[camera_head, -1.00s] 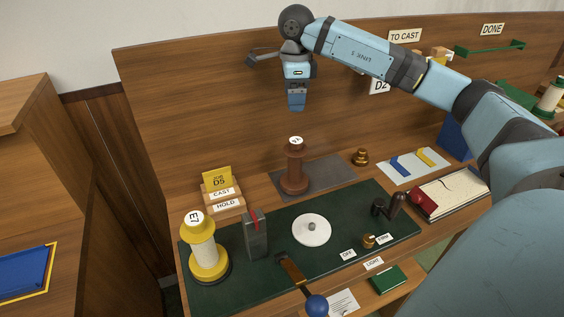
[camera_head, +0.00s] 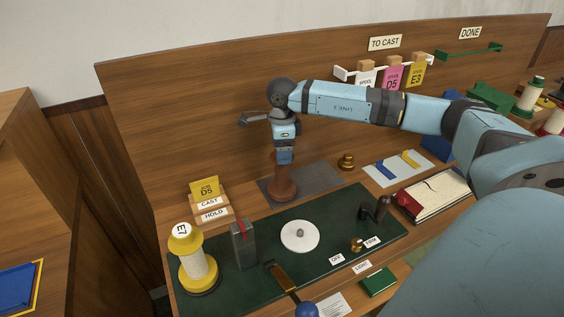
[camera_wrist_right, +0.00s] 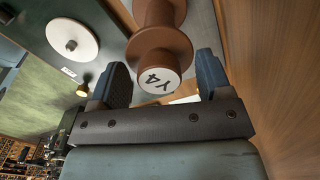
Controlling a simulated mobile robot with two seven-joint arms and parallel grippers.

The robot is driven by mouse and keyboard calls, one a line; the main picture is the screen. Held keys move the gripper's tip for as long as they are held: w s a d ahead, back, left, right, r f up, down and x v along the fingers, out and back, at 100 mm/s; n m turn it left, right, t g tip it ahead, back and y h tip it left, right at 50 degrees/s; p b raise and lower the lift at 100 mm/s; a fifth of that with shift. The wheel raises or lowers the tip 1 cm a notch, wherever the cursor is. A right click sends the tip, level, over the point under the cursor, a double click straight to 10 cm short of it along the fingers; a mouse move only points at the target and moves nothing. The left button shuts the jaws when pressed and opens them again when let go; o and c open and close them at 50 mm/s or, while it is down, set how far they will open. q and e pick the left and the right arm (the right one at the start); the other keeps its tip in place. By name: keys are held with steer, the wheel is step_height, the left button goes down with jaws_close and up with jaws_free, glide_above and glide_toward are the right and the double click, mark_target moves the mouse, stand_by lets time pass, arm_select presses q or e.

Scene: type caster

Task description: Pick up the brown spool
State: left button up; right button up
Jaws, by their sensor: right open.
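The brown spool (camera_head: 283,188) stands upright on a grey mat at the back of the bench. In the right wrist view the spool (camera_wrist_right: 160,55) shows its top label "Y4". My right gripper (camera_head: 285,160) points down at the spool's top and hides its upper part in the head view. In the right wrist view the right gripper's fingers (camera_wrist_right: 163,82) are apart, one on each side of the spool's labelled top, with gaps visible. My left gripper is not in view.
A yellow spool (camera_head: 197,262) labelled E7 stands at the front left of the green mat (camera_head: 320,225). A grey block (camera_head: 243,245), a white disc (camera_head: 300,236) and a dark crank (camera_head: 375,210) are nearby. A brass knob (camera_head: 346,161) stands right of the brown spool.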

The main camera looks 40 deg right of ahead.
steer(key=shift+f, duration=0.1)
steer(key=shift+c, duration=0.2)
steer(key=c, duration=1.3)
